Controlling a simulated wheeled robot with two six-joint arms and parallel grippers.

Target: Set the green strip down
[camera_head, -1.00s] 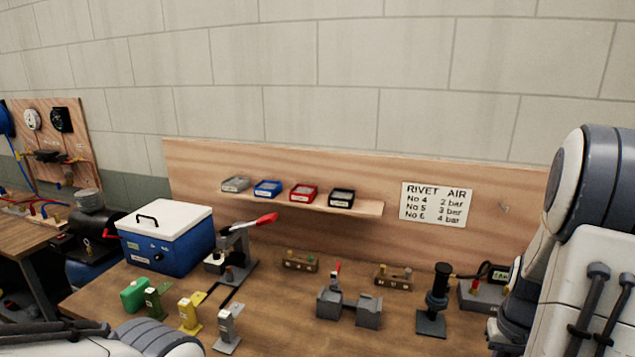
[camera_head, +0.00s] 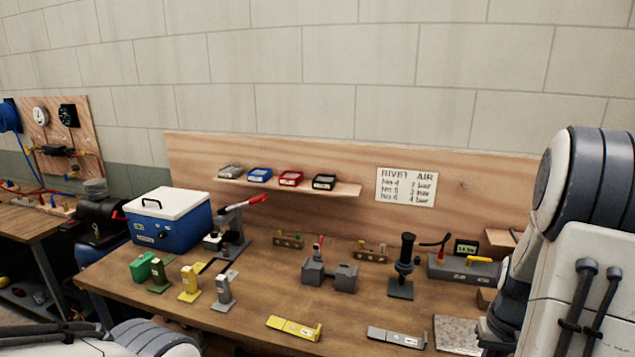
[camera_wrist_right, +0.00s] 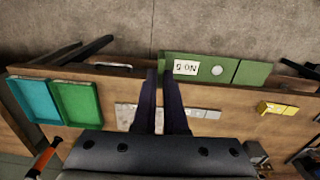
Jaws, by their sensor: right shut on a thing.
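The green strip (camera_wrist_right: 250,73) shows in the right wrist view, with a white label and a pale round spot. My right gripper (camera_wrist_right: 162,76) is shut on it near its left end, and the strip is above the bench's front edge. The fingers hide part of that end. In the head view my right arm fills the right edge; its gripper and the green strip do not show there. My left arm shows at the bottom left of the head view, without a clear gripper.
On the wooden bench (camera_head: 255,290) lie a yellow strip (camera_head: 293,328) and a grey strip (camera_head: 397,336) near the front edge. Small green, yellow and grey stands, a blue box (camera_head: 170,232) and a dark press (camera_head: 404,265) stand behind. Teal (camera_wrist_right: 35,100) and green trays (camera_wrist_right: 78,103) show in the wrist view.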

